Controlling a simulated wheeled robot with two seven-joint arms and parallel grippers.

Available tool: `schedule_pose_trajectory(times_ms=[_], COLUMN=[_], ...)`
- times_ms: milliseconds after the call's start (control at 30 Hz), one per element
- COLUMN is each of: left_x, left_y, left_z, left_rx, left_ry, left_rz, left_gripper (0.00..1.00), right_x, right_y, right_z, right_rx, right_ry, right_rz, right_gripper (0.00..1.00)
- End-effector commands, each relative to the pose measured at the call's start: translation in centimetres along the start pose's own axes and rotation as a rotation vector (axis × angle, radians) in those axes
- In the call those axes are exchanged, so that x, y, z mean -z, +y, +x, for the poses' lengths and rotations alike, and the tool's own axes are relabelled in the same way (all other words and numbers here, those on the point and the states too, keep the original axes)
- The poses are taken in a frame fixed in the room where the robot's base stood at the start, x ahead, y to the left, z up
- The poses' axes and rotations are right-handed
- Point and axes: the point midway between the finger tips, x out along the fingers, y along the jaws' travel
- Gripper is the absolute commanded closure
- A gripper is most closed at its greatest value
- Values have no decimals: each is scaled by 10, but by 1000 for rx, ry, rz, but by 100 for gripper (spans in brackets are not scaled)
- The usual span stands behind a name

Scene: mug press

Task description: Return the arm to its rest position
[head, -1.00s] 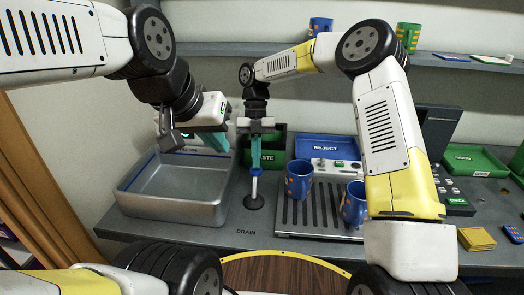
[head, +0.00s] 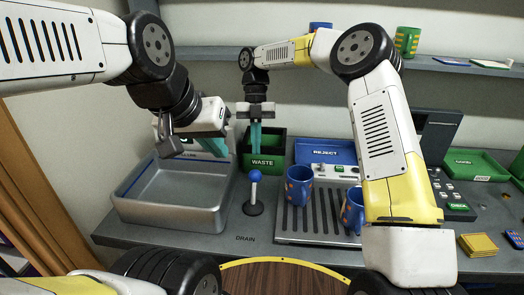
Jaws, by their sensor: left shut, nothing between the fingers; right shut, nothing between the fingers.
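My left gripper (head: 211,146) is shut and empty, with its teal fingers above the right side of the grey sink basin (head: 170,215). My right gripper (head: 255,135) is shut and empty. It hangs above the blue-knobbed lever (head: 254,178) in front of the waste bin, and a gap shows between fingertips and knob. The lever stands upright on its black base, next to the drain label. A blue mug with orange spots (head: 299,185) stands on the ribbed tray (head: 300,238). A second blue mug (head: 353,208) is partly hidden behind my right arm.
The green waste bin (head: 262,163) and blue reject tray (head: 325,150) stand at the back. A green tray (head: 475,163) and yellow pads (head: 478,244) lie at the right. A shelf (head: 455,65) above holds a green mug (head: 407,40) and a mostly hidden blue mug (head: 319,25).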

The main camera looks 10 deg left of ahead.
Motion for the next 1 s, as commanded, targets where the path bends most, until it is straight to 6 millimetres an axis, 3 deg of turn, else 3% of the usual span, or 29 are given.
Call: schedule_pose_trajectory(times_ms=[200, 667, 767, 1000], left_x=[0, 0, 0, 0], left_y=[0, 0, 0, 0], left_z=[0, 0, 0, 0], left_rx=[0, 0, 0, 0], left_ry=[-1, -1, -1, -1], left_rz=[0, 0, 0, 0], left_gripper=[100, 100, 100, 100], right_x=[6, 14, 26, 72], right_y=[2, -2, -11, -48], right_z=[-20, -28, -40, -70], right_rx=[0, 4, 6, -56], right_ry=[13, -8, -57, -211], right_rz=[-4, 50, 178, 668], right_gripper=[100, 100, 100, 100])
